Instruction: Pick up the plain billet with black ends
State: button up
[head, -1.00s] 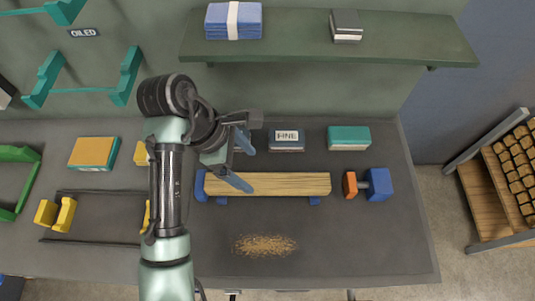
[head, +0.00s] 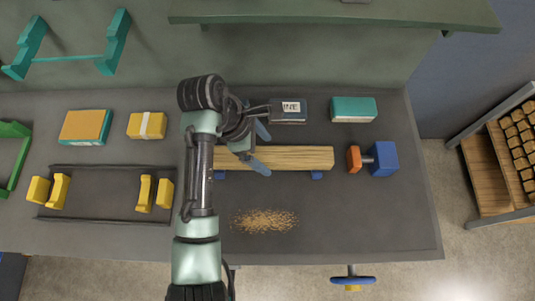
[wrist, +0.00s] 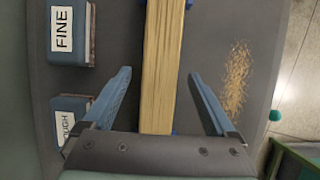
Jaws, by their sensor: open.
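A long pale wooden billet (head: 300,158) with plain grain lies crosswise on blue supports on the grey bench. Its right end shows no clear black in the head view, and its left part is hidden behind my arm. My gripper (head: 262,148) is open over the billet, left of its middle. In the wrist view the billet (wrist: 160,50) runs lengthwise between the two blue fingers of my gripper (wrist: 159,76), with a gap on each side. I cannot tell how far the fingers are above it.
A sanding block marked FINE (head: 289,111) and a teal box (head: 353,109) stand behind the billet. A blue-and-orange clamp piece (head: 381,158) sits right of it. Sawdust (head: 264,221) lies in front. A dark frame (head: 105,220) with yellow holders is at left. A shelf (head: 330,12) overhangs the back.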

jog(key=shift+x, duration=1.3)
grip_shut()
